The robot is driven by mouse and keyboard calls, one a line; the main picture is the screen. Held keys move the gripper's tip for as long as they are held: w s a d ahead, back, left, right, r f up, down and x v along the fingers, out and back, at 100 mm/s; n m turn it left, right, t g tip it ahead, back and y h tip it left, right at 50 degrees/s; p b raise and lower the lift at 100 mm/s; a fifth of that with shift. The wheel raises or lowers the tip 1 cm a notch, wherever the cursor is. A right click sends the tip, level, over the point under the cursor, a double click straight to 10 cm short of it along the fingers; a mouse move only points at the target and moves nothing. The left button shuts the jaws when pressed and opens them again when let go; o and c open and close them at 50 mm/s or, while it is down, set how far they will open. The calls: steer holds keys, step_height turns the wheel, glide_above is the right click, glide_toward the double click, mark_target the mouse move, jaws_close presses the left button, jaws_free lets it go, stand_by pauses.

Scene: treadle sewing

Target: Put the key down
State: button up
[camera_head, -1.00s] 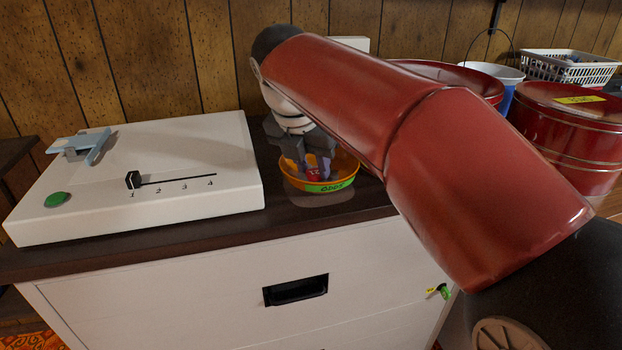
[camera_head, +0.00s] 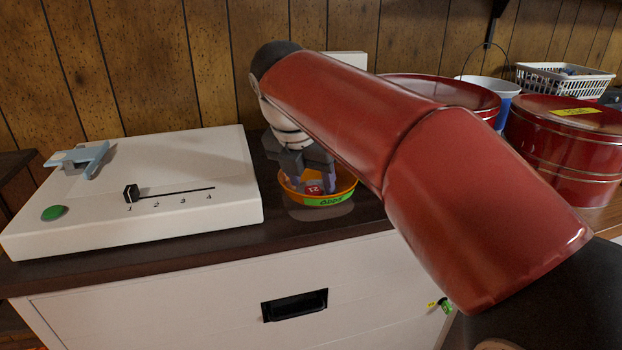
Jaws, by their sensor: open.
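A round orange dish (camera_head: 348,190) with a green label, which seems to read "Odds", stands on the dark counter top. A red tag (camera_head: 314,190) with a white number, looking like 21, lies in the dish. I cannot make out the metal of a key beside it. My gripper (camera_head: 312,186) points down into the dish with its fingers open, one on each side of the tag. The dish's back part is hidden by my gripper and my red arm.
A white machine (camera_head: 200,160) with a slider, a green button (camera_head: 54,213) and a blue lever fills the counter's left. A small yellow-green item (camera_head: 444,305) is on the cabinet front.

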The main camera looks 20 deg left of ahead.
steer(key=p+v, duration=0.2)
steer(key=v, duration=0.9)
steer(key=shift+r+p, duration=0.35)
steer(key=s+d+f+m, duration=0.2)
steer(key=d+f+m, duration=0.1)
steer(key=d+m, duration=0.6)
steer(key=s+d+f+m, duration=0.1)
steer(key=d+f+m, duration=0.2)
steer(key=d+m, duration=0.55)
steer(key=s+d+f+m+t, duration=0.1)
steer(key=s+d+f+m, duration=1)
steer(key=d+f+m, duration=0.2)
step_height(320, 180, down, 3)
steer(key=m, duration=0.3)
steer(key=shift+r+y, duration=0.2)
steer(key=shift+y, duration=0.2)
